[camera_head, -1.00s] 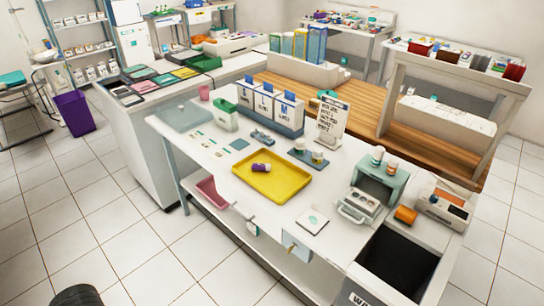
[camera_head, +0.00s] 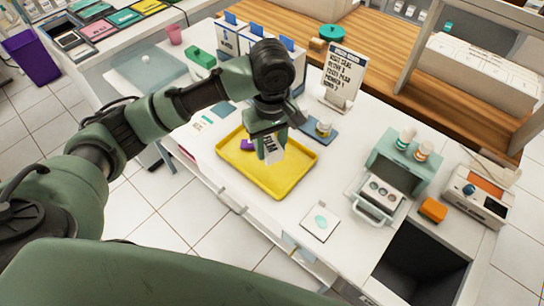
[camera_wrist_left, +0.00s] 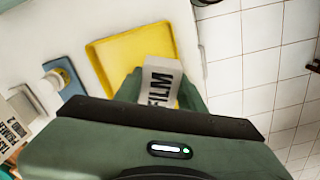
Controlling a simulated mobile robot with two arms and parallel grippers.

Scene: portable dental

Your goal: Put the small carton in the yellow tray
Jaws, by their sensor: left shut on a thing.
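The small carton (camera_head: 270,153) is a white box with "FILM" in black letters; it also shows in the left wrist view (camera_wrist_left: 160,77). My left gripper (camera_head: 262,140) is shut on it, pointing down. The yellow tray (camera_head: 285,183) lies on the white counter, and the carton is over its inside. I cannot tell whether the carton touches the tray floor. In the left wrist view the yellow tray (camera_wrist_left: 117,65) lies behind the carton. A purple item (camera_head: 246,145) is in the tray, partly hidden by my gripper. My right gripper is not in view.
A blue tray with a small bottle (camera_head: 323,127) stands right of the yellow tray.

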